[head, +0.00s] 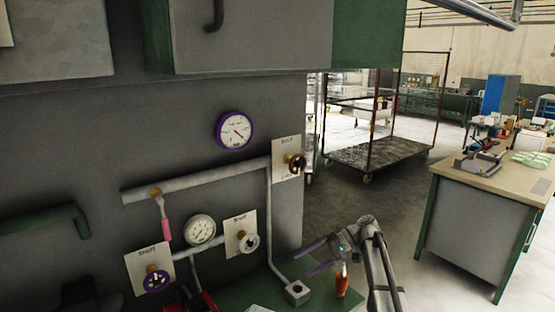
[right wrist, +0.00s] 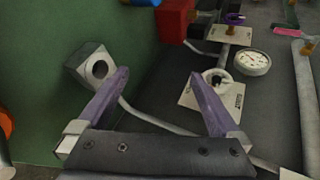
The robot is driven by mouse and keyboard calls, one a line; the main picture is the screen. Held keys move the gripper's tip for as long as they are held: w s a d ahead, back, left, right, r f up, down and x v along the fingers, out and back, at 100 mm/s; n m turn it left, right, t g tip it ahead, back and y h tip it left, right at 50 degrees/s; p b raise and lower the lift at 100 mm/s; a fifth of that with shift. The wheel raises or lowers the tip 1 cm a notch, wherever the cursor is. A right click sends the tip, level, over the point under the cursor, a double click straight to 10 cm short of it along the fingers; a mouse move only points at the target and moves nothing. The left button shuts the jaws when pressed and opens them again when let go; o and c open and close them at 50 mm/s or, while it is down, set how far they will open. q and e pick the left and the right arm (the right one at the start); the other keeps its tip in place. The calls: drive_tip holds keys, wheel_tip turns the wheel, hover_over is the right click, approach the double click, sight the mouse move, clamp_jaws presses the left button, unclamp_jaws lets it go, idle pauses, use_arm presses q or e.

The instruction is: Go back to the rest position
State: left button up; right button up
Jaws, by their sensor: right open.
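My right gripper (head: 313,257) is at the lower middle of the head view, in front of the dark machine panel (head: 140,130). Its purple fingers are spread and nothing is between them. In the right wrist view, the open fingers (right wrist: 159,76) point toward the panel, with a grey block with a round hole (right wrist: 97,68) beyond the left finger and a valve wheel with its plate (right wrist: 216,90) beyond the right one. My left gripper is not in view.
The panel carries a purple-rimmed gauge (head: 234,130), a white gauge (head: 200,230), pipes and valve wheels. An orange-red bottle (head: 341,280) stands close to my right gripper on a green surface (head: 240,292). A workbench (head: 470,215) and a cart (head: 375,155) stand farther right, with open floor between.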

drive_tip(key=s+d+f+m+t+h, duration=0.15)
drive_tip(key=s+f+h, duration=0.25)
drive_tip(key=s, duration=0.5)
drive_tip(key=s+d+f+t+h, duration=0.1)
drive_tip(key=s+d+f+h, duration=0.25)
drive_tip(key=s, duration=0.45)
drive_tip(key=s+d+f+t+h, duration=0.15)
drive_tip(key=s+f+h, duration=0.3)
drive_tip(key=s, duration=0.45)
drive_tip(key=s+a+n+g+h, duration=0.1)
drive_tip(key=s+a+n, duration=0.2)
drive_tip(key=a, duration=0.7)
drive_tip(key=shift+s+a+r+n+g, duration=0.15)
drive_tip(key=shift+s+r+n+g, duration=0.2)
drive_tip(key=shift+s, duration=0.45)
drive_tip(key=shift+f, duration=0.1)
